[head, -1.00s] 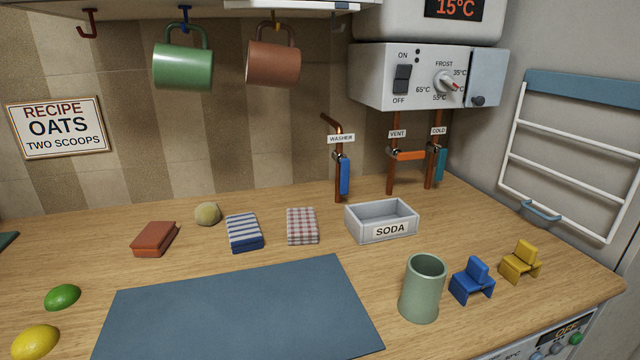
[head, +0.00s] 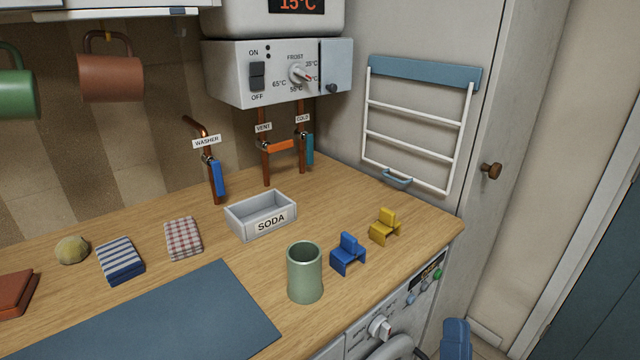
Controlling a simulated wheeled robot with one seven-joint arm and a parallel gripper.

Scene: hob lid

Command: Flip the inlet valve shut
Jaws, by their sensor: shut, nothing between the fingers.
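Three copper pipes with valves stand at the back of the worktop, and none is labelled "inlet". The COLD valve has a teal lever (head: 310,149) pointing down along its pipe below the heater. The VENT valve has an orange lever (head: 279,145) lying sideways, across its pipe. The WASHER valve has a blue lever (head: 218,178) hanging down along its separate bent pipe at the left. My gripper is not in view.
The white heater box (head: 270,75) hangs above the VENT and COLD pipes. A SODA tray (head: 242,222), a green cup (head: 304,273) and blue (head: 348,254) and yellow (head: 385,227) stands are in front. A towel rack (head: 415,125) is on the right wall. The wood between tray and rack is clear.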

